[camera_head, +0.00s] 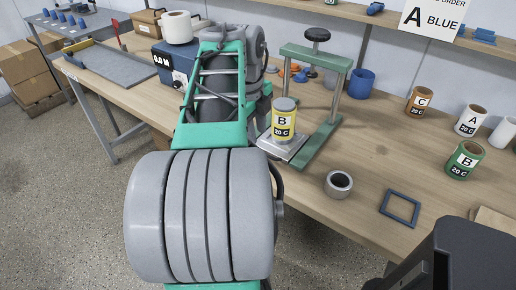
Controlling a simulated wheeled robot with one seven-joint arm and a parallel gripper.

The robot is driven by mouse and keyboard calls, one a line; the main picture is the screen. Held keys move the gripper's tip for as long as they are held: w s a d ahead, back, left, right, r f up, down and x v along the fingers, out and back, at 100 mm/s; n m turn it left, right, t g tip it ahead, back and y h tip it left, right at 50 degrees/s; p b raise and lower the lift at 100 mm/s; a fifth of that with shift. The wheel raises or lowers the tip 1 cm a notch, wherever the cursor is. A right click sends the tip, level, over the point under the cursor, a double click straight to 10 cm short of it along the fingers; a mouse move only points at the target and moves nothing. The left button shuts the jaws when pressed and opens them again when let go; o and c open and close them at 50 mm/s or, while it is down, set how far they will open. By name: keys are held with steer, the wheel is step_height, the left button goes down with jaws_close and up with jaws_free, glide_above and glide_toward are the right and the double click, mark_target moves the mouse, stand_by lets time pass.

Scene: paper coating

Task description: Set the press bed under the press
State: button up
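The press (316,57) is a green frame on the bench with a black knob (317,35) on its top beam. A flat silvery plate (291,150), which looks like the press bed, lies at the press's lower left, beside the green base bar. A yellow can marked B 20 C (283,122) stands upright over this plate and hides much of it. I cannot tell how far the plate reaches under the beam. My arm fills the middle of the view and reaches to the press's left side. My gripper is hidden behind it, so its fingers do not show.
A blue cup (361,84) stands behind the press.

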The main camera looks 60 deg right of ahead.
mark_target(258, 145)
steer(key=f, duration=0.4)
steer(key=d+f, duration=0.1)
steer(key=f, duration=0.1)
steer(key=shift+f+b, duration=0.2)
steer(key=shift+b, duration=0.1)
steer(key=shift+c, duration=0.3)
jaws_close()
stand_by(0.6)
